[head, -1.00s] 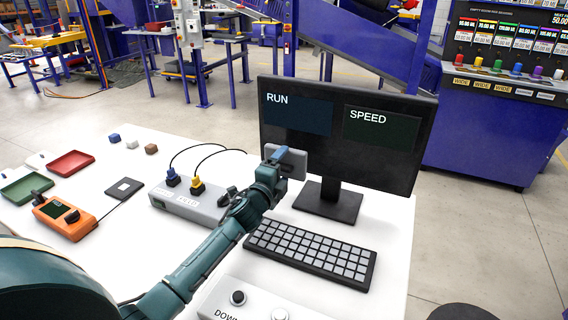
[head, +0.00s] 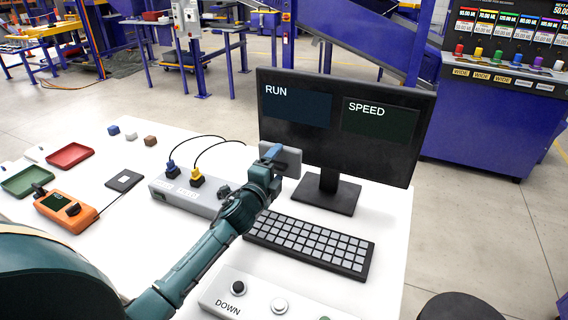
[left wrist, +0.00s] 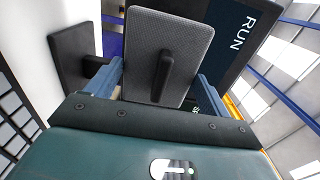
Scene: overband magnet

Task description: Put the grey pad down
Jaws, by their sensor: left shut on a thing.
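My left gripper (head: 274,156) is shut on the grey pad (head: 289,163) and holds it up in front of the monitor's lower left. In the left wrist view the grey pad (left wrist: 180,28) is a rounded rectangle with a dark handle (left wrist: 163,76) on the near side. The blue fingers stand on either side of the handle; the exact contact is partly hidden. The pad appears above the table, clear of the surface. My right gripper is not in view.
A monitor (head: 345,120) stands just behind the pad, with a keyboard (head: 308,243) in front. A grey box with plugs (head: 185,197), an orange meter (head: 66,208), a flat dark square (head: 124,180) and a button box (head: 270,302) lie around.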

